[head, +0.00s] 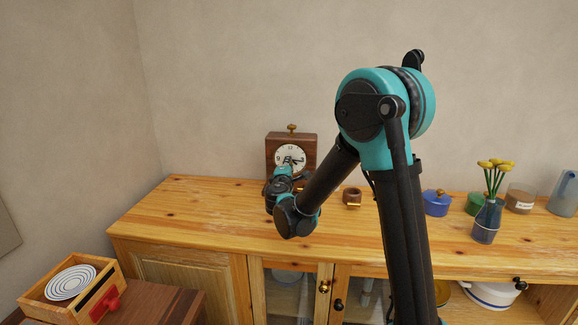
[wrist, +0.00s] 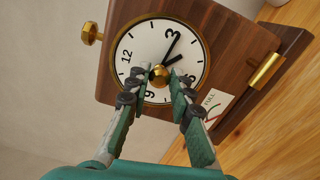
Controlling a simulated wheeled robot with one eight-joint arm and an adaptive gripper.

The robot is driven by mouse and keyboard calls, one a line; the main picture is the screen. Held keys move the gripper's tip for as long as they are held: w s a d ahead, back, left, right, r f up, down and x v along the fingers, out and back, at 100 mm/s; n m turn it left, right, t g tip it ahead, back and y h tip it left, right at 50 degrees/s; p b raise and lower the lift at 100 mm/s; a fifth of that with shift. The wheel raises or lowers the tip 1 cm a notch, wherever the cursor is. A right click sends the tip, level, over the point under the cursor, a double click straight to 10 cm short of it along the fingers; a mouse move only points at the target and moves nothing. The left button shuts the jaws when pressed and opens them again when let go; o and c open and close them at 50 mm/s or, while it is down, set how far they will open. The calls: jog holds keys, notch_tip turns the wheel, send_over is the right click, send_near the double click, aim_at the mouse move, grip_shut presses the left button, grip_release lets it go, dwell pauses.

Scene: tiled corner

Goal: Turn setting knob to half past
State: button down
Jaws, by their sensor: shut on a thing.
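The wooden clock (head: 274,146) stands on the sideboard near the wall. Its white dial (wrist: 139,48) fills much of the wrist view, turned so that 12 lies at the left and 3 at the top. A long black hand (wrist: 174,43) points close to the 3, and a shorter one points up and right. The brass setting knob (wrist: 160,76) is at the dial's centre. My gripper (wrist: 161,71) has a fingertip on each side of the knob and is shut on it. In the head view my gripper (head: 290,166) covers the lower dial.
The sideboard (head: 190,205) is clear left of the clock. A small wooden box (head: 352,196), a blue pot (head: 437,204) and a vase of yellow flowers (head: 487,220) stand to the right. The clock has a brass top knob (wrist: 90,33) and a brass handle (wrist: 265,71).

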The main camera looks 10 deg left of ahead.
jog(key=shift+f+m, duration=0.15)
jog(key=shift+m, duration=8.05)
jog(key=c, duration=1.3)
grip_release()
jog(key=shift+c, duration=0.2)
jog(key=s, duration=1.2)
jog(key=shift+a, duration=0.25)
